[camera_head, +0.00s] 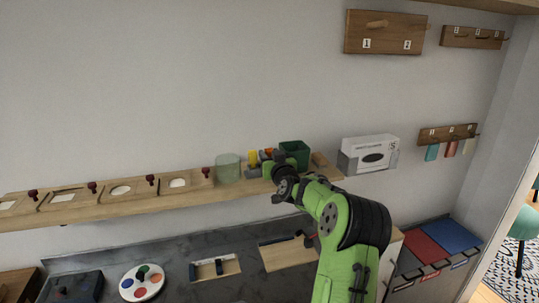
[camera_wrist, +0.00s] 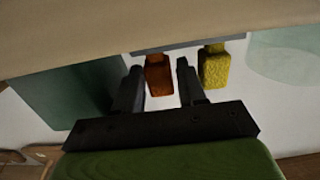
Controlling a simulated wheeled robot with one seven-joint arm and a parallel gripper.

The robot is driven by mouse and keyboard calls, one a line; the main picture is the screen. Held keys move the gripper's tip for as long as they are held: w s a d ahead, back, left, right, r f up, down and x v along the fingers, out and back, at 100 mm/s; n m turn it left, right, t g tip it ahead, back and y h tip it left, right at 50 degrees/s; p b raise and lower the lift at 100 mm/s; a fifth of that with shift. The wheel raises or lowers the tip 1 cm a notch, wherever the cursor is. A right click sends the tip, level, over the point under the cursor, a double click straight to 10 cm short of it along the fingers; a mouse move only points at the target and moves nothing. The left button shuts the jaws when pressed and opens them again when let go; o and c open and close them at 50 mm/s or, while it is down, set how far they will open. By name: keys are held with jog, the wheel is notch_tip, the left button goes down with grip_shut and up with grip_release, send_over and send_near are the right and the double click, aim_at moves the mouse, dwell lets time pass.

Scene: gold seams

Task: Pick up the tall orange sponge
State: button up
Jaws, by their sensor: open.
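The orange sponge (camera_wrist: 158,76) is in the wrist view between the two fingers of my gripper (camera_wrist: 160,82), with a gap to at least the right finger. In the head view, a small part of the orange sponge (camera_head: 268,152) shows above my gripper (camera_head: 262,166), and the rest is hidden behind it. My gripper is open, at the wall shelf, and nothing is held. I cannot tell how deep the sponge sits between the fingers.
A yellow sponge (camera_wrist: 214,67) stands close beside the right finger in the wrist view. A green bin (camera_head: 295,150) and a clear jar (camera_head: 228,168) flank the sponges on the wooden shelf (camera_head: 120,207). A white box (camera_head: 369,152) is farther right.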

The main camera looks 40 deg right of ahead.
jog(key=shift+w+d, duration=0.35)
jog(key=shift+w, duration=0.2)
jog(key=shift+s+a, duration=0.1)
jog(key=shift+c, duration=0.6)
jog(key=c, duration=0.6)
